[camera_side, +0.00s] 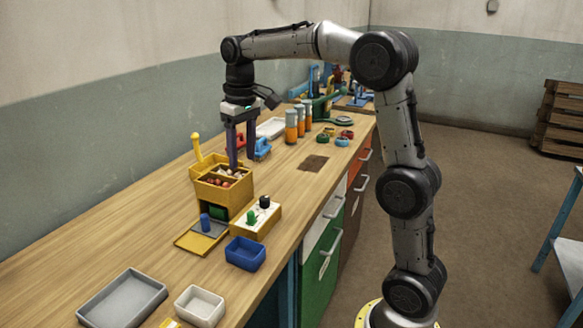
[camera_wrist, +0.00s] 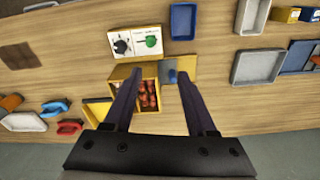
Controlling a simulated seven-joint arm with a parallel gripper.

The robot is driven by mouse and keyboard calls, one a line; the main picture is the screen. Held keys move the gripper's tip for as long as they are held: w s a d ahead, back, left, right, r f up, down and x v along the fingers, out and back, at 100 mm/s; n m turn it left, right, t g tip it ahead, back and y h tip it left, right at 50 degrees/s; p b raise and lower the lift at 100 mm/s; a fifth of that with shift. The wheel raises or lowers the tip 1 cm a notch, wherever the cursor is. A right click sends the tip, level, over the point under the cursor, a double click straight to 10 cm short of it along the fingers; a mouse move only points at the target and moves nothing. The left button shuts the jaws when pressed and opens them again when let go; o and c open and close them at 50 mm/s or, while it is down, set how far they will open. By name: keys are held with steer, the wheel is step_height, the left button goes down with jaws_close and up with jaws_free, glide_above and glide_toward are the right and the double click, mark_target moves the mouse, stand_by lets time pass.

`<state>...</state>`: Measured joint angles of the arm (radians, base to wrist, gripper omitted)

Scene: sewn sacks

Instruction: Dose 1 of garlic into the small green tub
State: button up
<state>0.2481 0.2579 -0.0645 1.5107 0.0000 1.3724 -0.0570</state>
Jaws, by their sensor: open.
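A yellow dispenser box (camera_side: 236,196) stands on the bench; it also shows in the wrist view (camera_wrist: 124,72). Its open top holds small reddish and pale pieces (camera_side: 222,178), which show in the wrist view (camera_wrist: 148,98) between my fingers. I cannot tell which are garlic. A dark green shape (camera_side: 217,212) shows low in the box's front opening; I cannot tell whether it is the small green tub. A white-topped panel (camera_side: 262,214) carries a green knob (camera_side: 251,217) and a black knob (camera_side: 265,201). My gripper (camera_side: 241,163) is open and empty, pointing down over the box.
A yellow lever (camera_side: 196,147) rises behind the box. A blue peg (camera_side: 205,222) stands on a grey plate in front. A blue tub (camera_side: 245,254), a grey tray (camera_side: 122,300) and a white tray (camera_side: 199,307) lie nearer. Orange jars (camera_side: 291,126) stand farther back. Bare bench lies left.

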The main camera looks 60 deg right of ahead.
steer(key=s+a+r+n+t, duration=0.1)
steer(key=s+a, duration=0.3)
steer(key=s, duration=0.4)
steer(key=s+a+r+t, duration=0.2)
steer(key=s+a, duration=0.2)
steer(key=s, duration=0.4)
steer(key=shift+a+r+n, duration=0.25)
steer(key=shift+r+n, duration=0.05)
steer(key=shift+n, duration=0.1)
steer(key=shift+s, duration=0.1)
steer(key=m+g, duration=0.2)
steer(key=g, duration=0.2)
glide_above(251, 212)
step_height(251, 212, down, 7)
step_height(251, 212, down, 13)
steer(key=shift+f, duration=0.2)
